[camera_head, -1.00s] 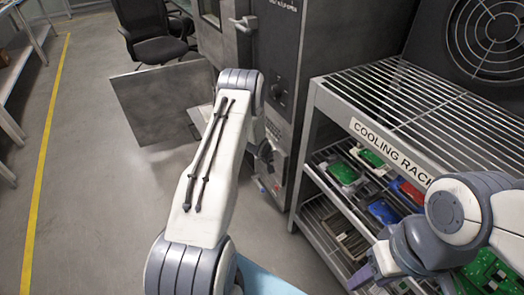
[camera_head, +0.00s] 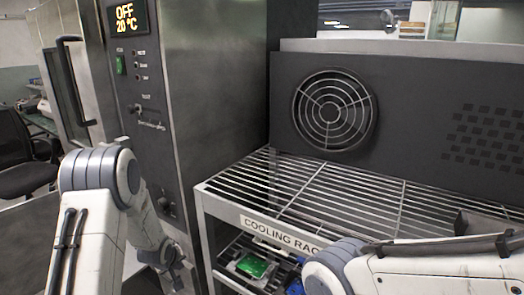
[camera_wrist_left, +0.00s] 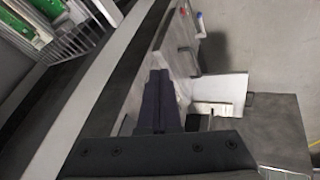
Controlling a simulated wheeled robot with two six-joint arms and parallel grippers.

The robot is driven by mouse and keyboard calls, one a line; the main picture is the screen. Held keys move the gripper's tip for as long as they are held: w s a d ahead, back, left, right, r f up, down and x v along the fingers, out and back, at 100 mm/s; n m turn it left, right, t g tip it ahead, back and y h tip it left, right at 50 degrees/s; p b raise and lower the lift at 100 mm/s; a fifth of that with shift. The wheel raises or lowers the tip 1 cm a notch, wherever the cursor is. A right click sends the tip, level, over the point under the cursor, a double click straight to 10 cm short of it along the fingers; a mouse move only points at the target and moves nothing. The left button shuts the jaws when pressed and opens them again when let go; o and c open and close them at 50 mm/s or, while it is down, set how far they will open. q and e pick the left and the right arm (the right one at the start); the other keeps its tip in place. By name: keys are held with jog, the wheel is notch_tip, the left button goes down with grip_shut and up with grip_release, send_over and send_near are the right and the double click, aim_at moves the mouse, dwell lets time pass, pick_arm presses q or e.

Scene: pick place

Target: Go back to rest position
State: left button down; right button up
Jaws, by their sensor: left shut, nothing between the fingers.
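My left arm comes in at the left of the head view, bent at a grey joint. Its left gripper (camera_head: 177,276) hangs low in front of the oven and is small there. In the left wrist view the two dark fingers of the left gripper (camera_wrist_left: 158,82) lie together, shut, with nothing held. My right arm comes in at the lower right, in front of the cooling rack (camera_head: 345,190). The right gripper is not visible.
The steel oven (camera_head: 215,90) with an "OFF 20 °C" display stands behind my left arm. A dark fan panel (camera_head: 410,125) stands behind the rack's bare top shelf. A green board (camera_head: 253,265) lies on a lower shelf. An office chair (camera_head: 18,155) is at far left.

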pick_arm(q)
jog(key=s+d+r+m+g+h, duration=0.1)
jog(key=s+d+r+m, duration=0.3)
jog(key=s+d+r, duration=0.45)
jog(key=s+d+r+m+g, duration=0.2)
jog(key=s+d+r+m, duration=0.25)
jog(key=d, duration=0.65)
jog(key=s+d+r+m+g, duration=0.1)
jog(key=s+d+r+m, duration=0.15)
jog(key=s, duration=0.45)
jog(key=s+d+r+m+g, duration=0.1)
jog(key=s+r+m, duration=0.15)
jog(key=s, duration=0.55)
jog(key=s+d+r+m+g, duration=0.1)
jog(key=s+d+m, duration=0.15)
jog(key=s, duration=0.45)
notch_tip(320, 180, up, 15)
jog(key=p, duration=1.5)
jog(key=shift+a+h, duration=0.3)
jog(key=shift+h, duration=0.1)
